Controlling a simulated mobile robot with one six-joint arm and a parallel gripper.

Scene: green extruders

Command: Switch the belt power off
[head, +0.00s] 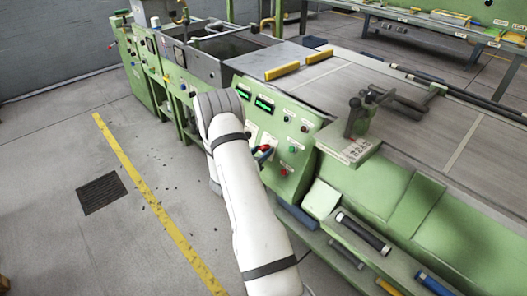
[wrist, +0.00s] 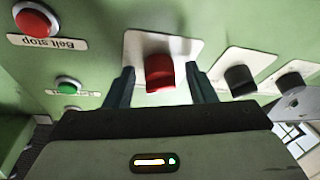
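A red rotary knob (wrist: 159,73) on a white plate sits on the green machine panel in the wrist view. My gripper (wrist: 162,86) is open, with one dark finger on each side of the knob. A gap shows between the knob and each finger, so it does not look gripped. In the head view my white arm reaches to the green control panel (head: 300,116), and the gripper is mostly hidden behind the arm. The knob's label cannot be read.
In the wrist view a red button (wrist: 34,20) labelled "Belt stop" and a green button (wrist: 68,86) lie left of my gripper. Two black knobs, the nearer one (wrist: 240,80), lie to the right. In the head view, a lower shelf (head: 405,268) holds rollers.

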